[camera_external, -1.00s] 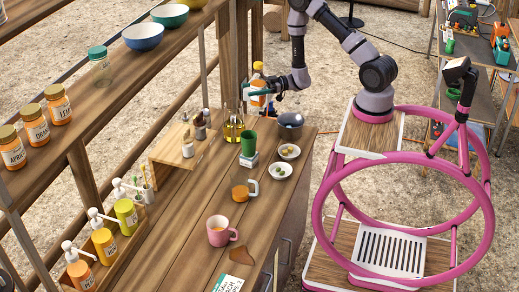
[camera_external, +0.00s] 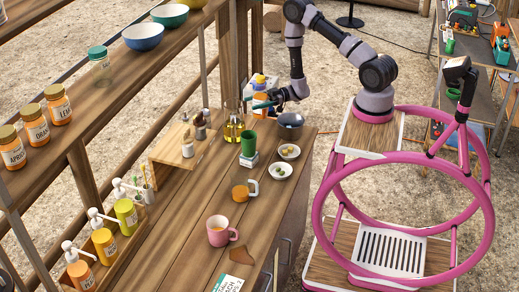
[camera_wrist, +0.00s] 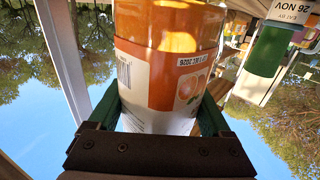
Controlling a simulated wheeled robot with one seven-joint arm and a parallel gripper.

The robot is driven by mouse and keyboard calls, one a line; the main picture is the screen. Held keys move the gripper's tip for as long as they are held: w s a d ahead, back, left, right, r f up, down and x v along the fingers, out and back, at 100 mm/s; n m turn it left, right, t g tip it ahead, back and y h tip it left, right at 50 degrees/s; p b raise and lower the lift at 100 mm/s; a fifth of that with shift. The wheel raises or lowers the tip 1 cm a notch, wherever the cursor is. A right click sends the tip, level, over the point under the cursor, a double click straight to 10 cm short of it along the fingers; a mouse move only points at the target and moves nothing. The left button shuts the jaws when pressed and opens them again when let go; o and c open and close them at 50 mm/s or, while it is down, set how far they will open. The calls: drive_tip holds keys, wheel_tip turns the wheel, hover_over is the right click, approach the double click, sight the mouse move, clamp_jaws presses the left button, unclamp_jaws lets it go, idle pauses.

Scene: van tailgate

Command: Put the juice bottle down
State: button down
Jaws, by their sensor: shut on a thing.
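The juice bottle (camera_wrist: 165,65) has orange juice and a white and orange label; it fills the middle of the wrist view. My gripper (camera_wrist: 165,112) is shut on it, with a green finger on each side of the label. In the external view my gripper (camera_external: 264,101) holds the bottle (camera_external: 258,80) about upright over the far end of the wooden counter (camera_external: 185,225). The bottle's base is partly hidden, and I cannot tell whether it touches the counter.
A small wooden stand (camera_external: 172,154) is at left.

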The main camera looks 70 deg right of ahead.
drive_tip(key=shift+f, duration=1.85)
drive_tip(key=shift+f, duration=0.15)
unclamp_jaws()
drive_tip(key=v, duration=1.1)
drive_tip(key=shift+a, duration=0.2)
